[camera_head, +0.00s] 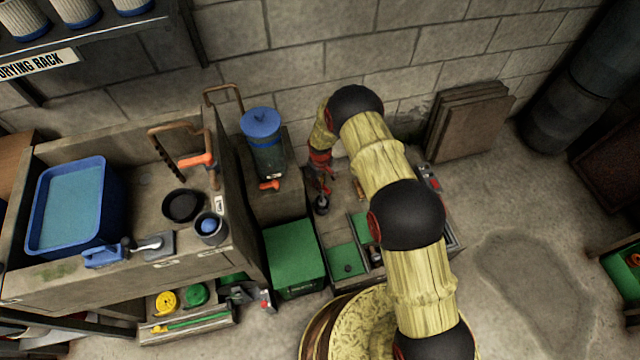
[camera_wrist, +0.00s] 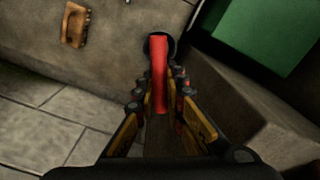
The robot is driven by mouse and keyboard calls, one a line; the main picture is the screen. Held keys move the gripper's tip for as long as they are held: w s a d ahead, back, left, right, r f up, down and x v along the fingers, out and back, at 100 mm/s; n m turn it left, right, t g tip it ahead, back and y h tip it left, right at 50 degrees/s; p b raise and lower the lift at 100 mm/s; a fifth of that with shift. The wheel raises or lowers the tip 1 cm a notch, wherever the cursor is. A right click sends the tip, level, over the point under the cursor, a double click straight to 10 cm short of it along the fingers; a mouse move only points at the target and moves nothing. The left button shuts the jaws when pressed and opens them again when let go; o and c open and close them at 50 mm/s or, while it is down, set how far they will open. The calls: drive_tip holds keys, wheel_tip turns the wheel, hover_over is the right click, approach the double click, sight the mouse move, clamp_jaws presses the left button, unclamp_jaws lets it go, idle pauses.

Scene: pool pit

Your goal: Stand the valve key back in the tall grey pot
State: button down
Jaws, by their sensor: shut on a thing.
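My gripper (camera_head: 320,172) hangs over the low bench in the middle of the head view, left of my arm. In the wrist view its fingers (camera_wrist: 160,95) are shut on a red bar, likely the valve key (camera_wrist: 158,75). A dark round shape (camera_wrist: 158,42) shows at the bar's far end, and in the head view below my gripper (camera_head: 321,204). I cannot tell whether it is the key's end or a pot's mouth. A grey pot (camera_head: 204,241) with a blue thing inside stands on the left bench; I cannot tell whether it is the task's pot.
A blue-lidded container (camera_head: 266,150) stands left of my gripper, and a green box (camera_head: 294,255) in front of it. The left bench holds a blue basin (camera_head: 40,243) and a black bowl (camera_head: 183,206). Brown boards (camera_head: 470,125) lean on the wall.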

drive_tip(key=shift+f, duration=2.5)
idle(0.6)
drive_tip(key=c, duration=1.9)
unclamp_jaws()
drive_tip(key=shift+o, duration=0.7)
drive_tip(key=shift+r, duration=0.1)
